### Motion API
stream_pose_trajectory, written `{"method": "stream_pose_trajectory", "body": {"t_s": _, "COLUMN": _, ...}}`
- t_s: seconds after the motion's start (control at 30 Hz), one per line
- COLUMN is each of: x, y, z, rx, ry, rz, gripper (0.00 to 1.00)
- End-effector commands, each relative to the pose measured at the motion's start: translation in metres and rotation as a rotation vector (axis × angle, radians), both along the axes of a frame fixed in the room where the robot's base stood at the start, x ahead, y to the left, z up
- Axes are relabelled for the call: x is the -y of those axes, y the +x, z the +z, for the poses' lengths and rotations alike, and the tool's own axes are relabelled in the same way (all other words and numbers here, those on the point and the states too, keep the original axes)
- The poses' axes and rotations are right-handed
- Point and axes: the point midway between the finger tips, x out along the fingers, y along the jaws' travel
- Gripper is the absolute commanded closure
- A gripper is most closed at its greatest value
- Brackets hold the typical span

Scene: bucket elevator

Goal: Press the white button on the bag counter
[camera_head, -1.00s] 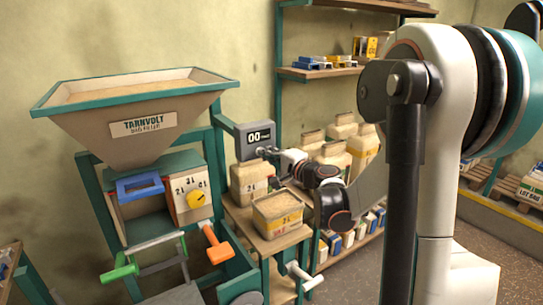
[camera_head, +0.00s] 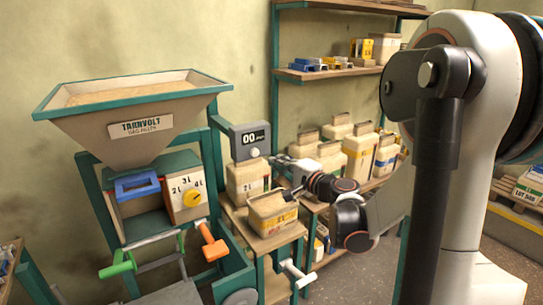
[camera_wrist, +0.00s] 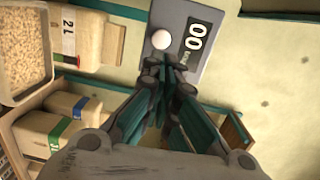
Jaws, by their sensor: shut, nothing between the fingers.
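The bag counter (camera_head: 236,136) is a grey box on a teal post beside the hopper. Its dark display reads 00. The round white button (camera_head: 254,153) sits below the display and is uncovered. My gripper (camera_head: 273,160) is shut and empty, just right of and slightly below the button in the head view. In the wrist view, the button (camera_wrist: 161,39) on the counter (camera_wrist: 172,18) shows just beyond my fingertips (camera_wrist: 163,64). A gap seems to lie between them; its depth is hard to judge.
The hopper (camera_head: 135,124) with a yellow dial (camera_head: 193,198) and orange handle (camera_head: 213,242) stands left. An open grain-filled container (camera_head: 272,223) sits on a stand below my gripper. Shelves with several bags (camera_head: 358,150) stand behind. The wall space above the counter is clear.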

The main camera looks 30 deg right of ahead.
Motion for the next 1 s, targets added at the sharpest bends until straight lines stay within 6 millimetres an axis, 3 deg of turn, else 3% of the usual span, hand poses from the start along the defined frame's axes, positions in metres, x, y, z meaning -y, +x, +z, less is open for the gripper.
{"method": "stream_pose_trajectory", "body": {"t_s": 0.1, "x": 0.004, "y": -0.023, "z": 0.003, "rx": 0.0, "ry": 0.001, "rz": -0.004, "gripper": 1.0}}
{"method": "stream_pose_trajectory", "body": {"t_s": 0.33, "x": 0.007, "y": -0.048, "z": 0.003, "rx": 0.0, "ry": 0.001, "rz": -0.002, "gripper": 1.0}}
{"method": "stream_pose_trajectory", "body": {"t_s": 1.0, "x": 0.007, "y": -0.051, "z": 0.003, "rx": -0.002, "ry": -0.001, "rz": -0.001, "gripper": 1.0}}
